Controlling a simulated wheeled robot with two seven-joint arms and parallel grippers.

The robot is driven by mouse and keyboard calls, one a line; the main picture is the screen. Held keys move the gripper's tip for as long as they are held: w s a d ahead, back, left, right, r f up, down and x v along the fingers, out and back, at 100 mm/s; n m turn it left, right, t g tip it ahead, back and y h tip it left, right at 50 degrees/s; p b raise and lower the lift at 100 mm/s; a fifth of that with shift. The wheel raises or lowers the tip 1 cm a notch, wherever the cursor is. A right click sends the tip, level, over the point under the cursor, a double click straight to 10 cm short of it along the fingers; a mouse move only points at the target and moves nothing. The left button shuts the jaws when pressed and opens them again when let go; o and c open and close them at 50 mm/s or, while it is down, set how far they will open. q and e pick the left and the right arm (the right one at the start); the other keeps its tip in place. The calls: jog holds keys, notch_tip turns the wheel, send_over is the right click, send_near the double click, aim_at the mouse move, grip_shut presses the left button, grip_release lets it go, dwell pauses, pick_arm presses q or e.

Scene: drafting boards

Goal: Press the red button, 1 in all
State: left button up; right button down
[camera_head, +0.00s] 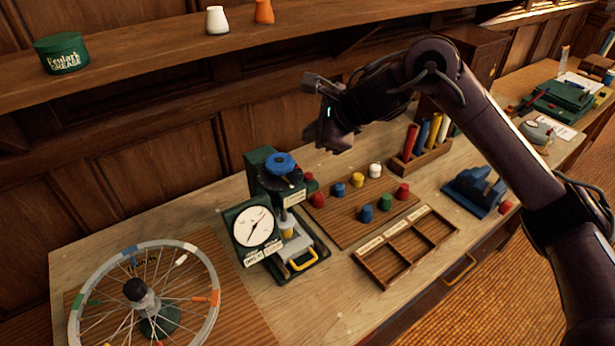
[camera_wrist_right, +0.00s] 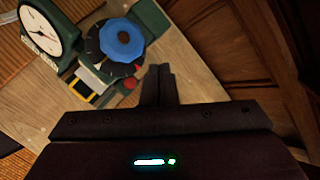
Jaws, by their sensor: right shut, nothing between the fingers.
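Several small coloured knobs stand on a wooden board on the bench in the head view. Red ones are a left red knob (camera_head: 318,200), a red knob (camera_head: 308,178) behind it and a right red knob (camera_head: 403,191). I cannot tell which is the red button. My right gripper (camera_head: 337,145) is shut and empty, held above the bench behind the board, apart from the knobs. In the right wrist view its closed fingers (camera_wrist_right: 158,78) point towards the bench, with a red piece (camera_wrist_right: 130,83) to their left, partly hidden by the device. My left gripper is out of view.
A green dial device (camera_head: 253,227) with a blue knob (camera_head: 281,163) stands left of the board (camera_head: 345,228). A spoked wheel (camera_head: 215,270) is at front left. A divided tray (camera_head: 408,249), a rack of coloured cylinders (camera_head: 421,160) and a blue vise (camera_head: 470,190) are rightward.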

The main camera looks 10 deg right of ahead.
jog(key=b, duration=0.4)
send_over(312, 177)
notch_tip(312, 177, down, 6)
jog(key=shift+f, duration=0.25)
jog(key=shift+f+b, duration=0.45)
jog(key=shift+b, duration=0.2)
jog(key=shift+f, duration=0.1)
dwell(0.9)
jog(key=shift+f+b, duration=0.3)
jog(key=shift+b, duration=0.2)
jog(key=shift+f, duration=0.15)
